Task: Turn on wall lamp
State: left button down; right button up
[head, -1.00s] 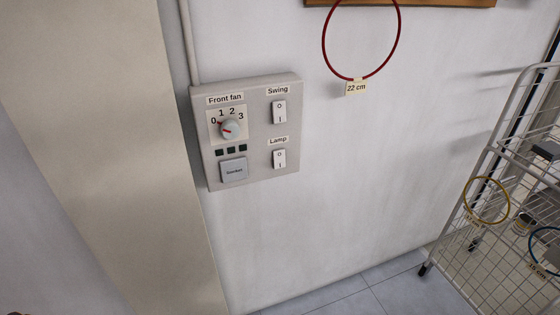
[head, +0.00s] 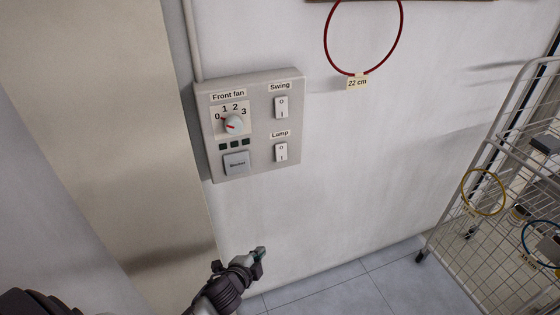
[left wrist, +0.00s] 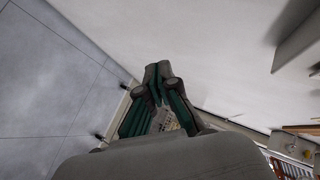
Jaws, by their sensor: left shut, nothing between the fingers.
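The lamp switch (head: 281,153) is a white rocker marked O and I, under a "Lamp" label (head: 280,134), at the lower right of the grey control panel (head: 256,160) on the wall. My left gripper (head: 260,252) is in the lower middle of the head view, below the panel and apart from it. It is shut and empty. In the left wrist view its fingers (left wrist: 158,72) are together, with white wall and grey floor beyond them. My right gripper is not in view.
The panel also holds a swing switch (head: 282,107), a front fan knob (head: 234,124) and a square button (head: 236,163). A red hoop (head: 326,40) hangs to the upper right. A white wire rack (head: 440,225) stands at the right. The wall below the panel is clear.

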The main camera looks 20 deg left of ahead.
pick_arm(q)
notch_tip(320, 180, up, 22)
jog(key=w+d+m+t+p, duration=0.1)
jog(key=w+d+m+t, duration=0.1)
jog(key=m+t, duration=0.2)
jog(key=shift+w+d+r+t+h, duration=0.2)
jog(key=shift+w+r+t+h, duration=0.05)
jog(key=shift+t+h, duration=0.05)
jog(key=p, duration=0.2)
send_near(286, 158)
jog(key=w+d, duration=0.3)
jog(key=shift+w+a+f+p, duration=0.15)
jog(key=shift+w+a+p, duration=0.05)
jog(key=shift+w+a, duration=0.6)
jog(key=shift+w+a+f+p, duration=0.15)
jog(key=shift+w+a+f, duration=0.05)
jog(key=shift+w+a, duration=0.55)
